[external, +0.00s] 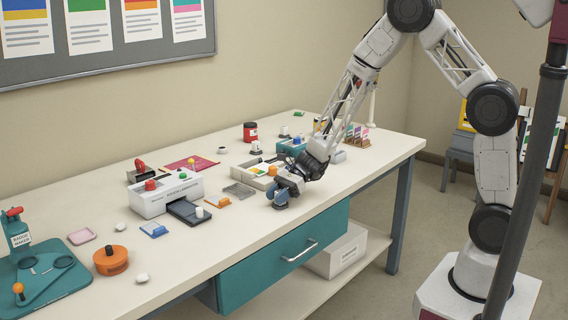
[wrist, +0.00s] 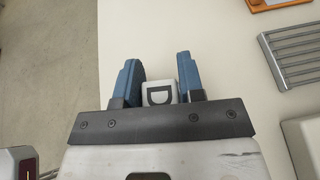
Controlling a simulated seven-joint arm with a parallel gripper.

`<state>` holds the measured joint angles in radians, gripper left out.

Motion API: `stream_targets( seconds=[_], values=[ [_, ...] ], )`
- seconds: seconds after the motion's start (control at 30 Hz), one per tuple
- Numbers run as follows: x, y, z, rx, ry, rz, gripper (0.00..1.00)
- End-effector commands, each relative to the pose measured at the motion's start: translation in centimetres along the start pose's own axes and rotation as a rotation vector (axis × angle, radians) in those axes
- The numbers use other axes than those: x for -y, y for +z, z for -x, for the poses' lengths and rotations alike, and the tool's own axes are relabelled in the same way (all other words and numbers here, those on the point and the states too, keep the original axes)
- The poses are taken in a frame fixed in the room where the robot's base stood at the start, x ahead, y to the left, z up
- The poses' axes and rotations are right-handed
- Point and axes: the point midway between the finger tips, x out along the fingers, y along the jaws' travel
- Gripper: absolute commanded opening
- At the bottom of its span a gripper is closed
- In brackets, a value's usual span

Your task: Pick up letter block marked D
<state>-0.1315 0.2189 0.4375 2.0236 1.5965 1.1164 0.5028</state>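The letter block marked D (wrist: 158,93) is a small white block with a dark D on its visible face. In the wrist view it sits between the two blue fingers of my gripper (wrist: 160,75). The fingers stand on either side of it and look open, with little room beside the block; contact cannot be made out. In the external view my gripper (external: 282,192) is low at the table's front edge, above the teal drawer, and hides the block.
A grey slatted rack (wrist: 293,53) and an orange-framed item (wrist: 275,3) lie to the right in the wrist view. A white laminator (external: 165,193) stands left of my gripper on the table (external: 230,238). The table edge and floor (wrist: 45,75) are close on the wrist view's left.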

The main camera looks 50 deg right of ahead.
Motion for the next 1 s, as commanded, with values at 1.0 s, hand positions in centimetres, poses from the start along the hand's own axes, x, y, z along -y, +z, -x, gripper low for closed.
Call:
stream_targets(
  seconds=[1.0],
  values=[
    [0.0, 2.8, 1.2, 0.001, -0.001, 0.004, 0.00]
  ],
)
